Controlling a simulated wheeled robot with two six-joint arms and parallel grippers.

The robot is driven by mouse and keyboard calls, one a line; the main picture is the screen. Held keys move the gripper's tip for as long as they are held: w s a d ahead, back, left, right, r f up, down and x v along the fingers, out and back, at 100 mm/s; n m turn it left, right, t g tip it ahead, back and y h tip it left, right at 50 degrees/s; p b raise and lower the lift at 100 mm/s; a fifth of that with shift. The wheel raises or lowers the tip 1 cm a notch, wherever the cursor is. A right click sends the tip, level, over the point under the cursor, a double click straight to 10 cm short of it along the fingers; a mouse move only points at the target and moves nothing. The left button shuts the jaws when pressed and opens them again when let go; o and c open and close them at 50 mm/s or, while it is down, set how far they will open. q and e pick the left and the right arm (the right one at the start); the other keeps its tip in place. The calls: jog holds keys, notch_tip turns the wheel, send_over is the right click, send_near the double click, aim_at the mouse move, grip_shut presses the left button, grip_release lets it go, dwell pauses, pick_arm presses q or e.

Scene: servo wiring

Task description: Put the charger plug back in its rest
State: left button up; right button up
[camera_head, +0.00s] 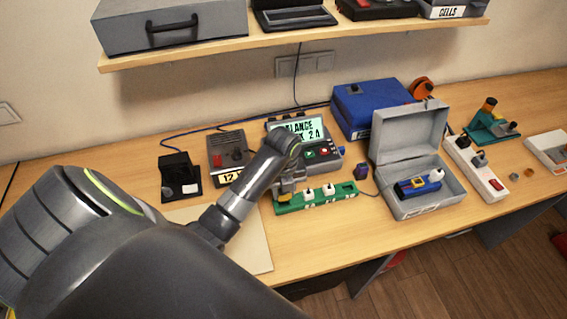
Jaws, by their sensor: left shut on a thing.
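My left gripper (288,184) is over the left end of a green strip (318,202) in front of the charger. It is shut on a small yellow plug (284,198), which I take to be the charger plug; the fingers partly hide it. The plug is at the strip's left end, but I cannot tell whether it is seated there. White sockets (328,190) stand along the strip to its right. The grey charger (326,152) with a lit screen is behind, partly covered by my left arm. I cannot clearly make out the plug's rest. My right gripper is not in view.
An open grey case (412,208) holding a blue battery (419,185) stands right of the strip. A small dark block (361,172) lies between them. A black stand (179,180) and grey box (229,154) are left. A white power strip (477,170) is farther right.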

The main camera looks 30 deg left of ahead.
pick_arm(q)
jog(key=shift+f, duration=0.4)
jog(key=shift+r, duration=0.1)
dwell(0.4)
jog(key=shift+p, duration=0.3)
jog(key=shift+p, duration=0.65)
dwell(0.8)
